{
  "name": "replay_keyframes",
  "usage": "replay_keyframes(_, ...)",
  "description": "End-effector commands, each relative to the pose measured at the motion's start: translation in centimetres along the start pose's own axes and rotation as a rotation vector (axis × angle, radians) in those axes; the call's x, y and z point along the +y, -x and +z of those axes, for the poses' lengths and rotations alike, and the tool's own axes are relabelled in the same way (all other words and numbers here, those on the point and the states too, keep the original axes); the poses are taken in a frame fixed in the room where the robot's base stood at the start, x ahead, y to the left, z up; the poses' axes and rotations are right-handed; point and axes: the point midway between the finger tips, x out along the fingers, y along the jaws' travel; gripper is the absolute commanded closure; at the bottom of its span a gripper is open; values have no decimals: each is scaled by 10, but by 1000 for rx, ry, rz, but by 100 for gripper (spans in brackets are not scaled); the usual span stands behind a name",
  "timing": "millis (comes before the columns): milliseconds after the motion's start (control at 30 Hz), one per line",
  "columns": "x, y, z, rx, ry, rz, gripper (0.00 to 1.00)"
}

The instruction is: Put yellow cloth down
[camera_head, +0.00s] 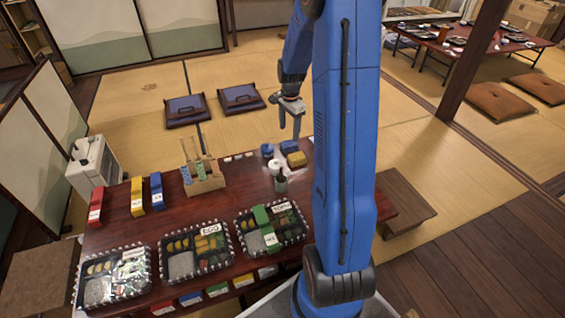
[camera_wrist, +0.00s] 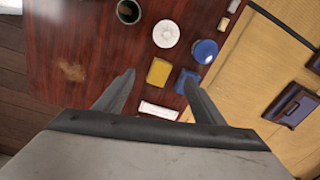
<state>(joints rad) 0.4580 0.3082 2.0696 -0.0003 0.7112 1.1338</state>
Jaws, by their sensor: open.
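The yellow cloth (camera_head: 296,159) lies folded on the far right end of the dark red table (camera_head: 225,207). It also shows in the wrist view (camera_wrist: 158,72), flat on the table between and beyond my fingertips. My gripper (camera_head: 292,128) hangs above the far side of the table, apart from the cloth. In the wrist view my gripper (camera_wrist: 158,80) has its two fingers spread wide with nothing held between them.
A blue folded cloth (camera_wrist: 188,80) lies right beside the yellow one, with a blue round item (camera_wrist: 205,50) and a white round item (camera_wrist: 166,33) near. A dark cup (camera_wrist: 128,11) stands farther off. Bento boxes (camera_head: 195,249) line the near edge. Bare tabletop lies left in the wrist view.

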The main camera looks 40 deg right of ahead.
Motion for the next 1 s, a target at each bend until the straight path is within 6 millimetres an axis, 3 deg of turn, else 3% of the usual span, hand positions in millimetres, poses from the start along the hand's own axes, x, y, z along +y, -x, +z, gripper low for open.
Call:
replay_keyframes(200,16,50,39,17,167,-38,37)
replay_keyframes(500,48,106,88,42,393,-85,37)
replay_keyframes(1000,120,177,160,94,768,-159,37)
